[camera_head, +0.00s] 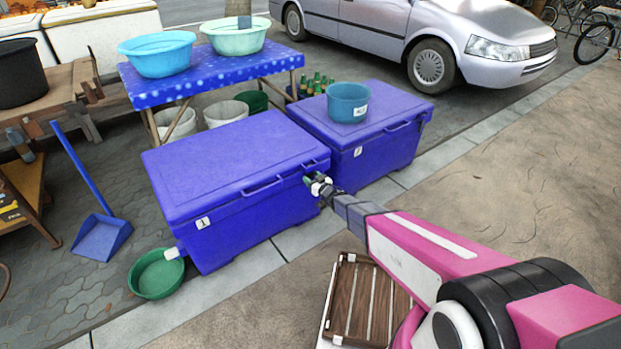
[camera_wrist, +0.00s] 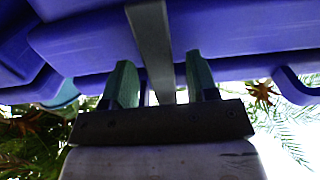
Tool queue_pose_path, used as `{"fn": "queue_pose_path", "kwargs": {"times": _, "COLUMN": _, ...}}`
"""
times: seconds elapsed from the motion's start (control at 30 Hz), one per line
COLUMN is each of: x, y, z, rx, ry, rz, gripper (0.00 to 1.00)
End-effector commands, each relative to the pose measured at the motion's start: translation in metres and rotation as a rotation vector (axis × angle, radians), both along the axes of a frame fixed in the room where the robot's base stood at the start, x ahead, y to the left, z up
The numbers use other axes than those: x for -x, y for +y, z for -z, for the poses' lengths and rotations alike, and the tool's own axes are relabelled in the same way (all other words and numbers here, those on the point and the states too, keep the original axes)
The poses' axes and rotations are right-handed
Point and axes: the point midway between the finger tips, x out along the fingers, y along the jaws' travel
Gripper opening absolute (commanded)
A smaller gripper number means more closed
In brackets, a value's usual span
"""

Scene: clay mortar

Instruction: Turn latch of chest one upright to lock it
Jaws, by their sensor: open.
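Chest one (camera_head: 235,165) is a blue cooler chest with a closed lid and a label "1" on its front. My gripper (camera_head: 312,180) is at the right end of its front, near the lid edge. In the wrist view my gripper (camera_wrist: 159,62) is open, with one green finger on each side of a grey metal strip, which looks like the latch (camera_wrist: 152,40). The strip runs lengthwise between the fingers, with gaps visible on both sides. In the head view the latch is hidden or too small to make out behind my gripper.
A second blue chest (camera_head: 385,150) stands to the right with a teal basin (camera_head: 347,103) on its lid. A green basin (camera_head: 157,274) sits on the ground at the front left. A wooden slatted crate (camera_head: 365,305) lies below my arm. Open pavement (camera_head: 520,150) lies to the right.

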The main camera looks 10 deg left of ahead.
Motion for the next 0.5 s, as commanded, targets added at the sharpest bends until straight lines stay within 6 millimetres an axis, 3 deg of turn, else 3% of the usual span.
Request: {"fn": "queue_pose_path", "kwargs": {"times": 0.5, "x": 0.058, "y": -0.067, "z": -0.002, "rx": 0.001, "ry": 0.0, "rz": 0.001, "gripper": 0.53}}
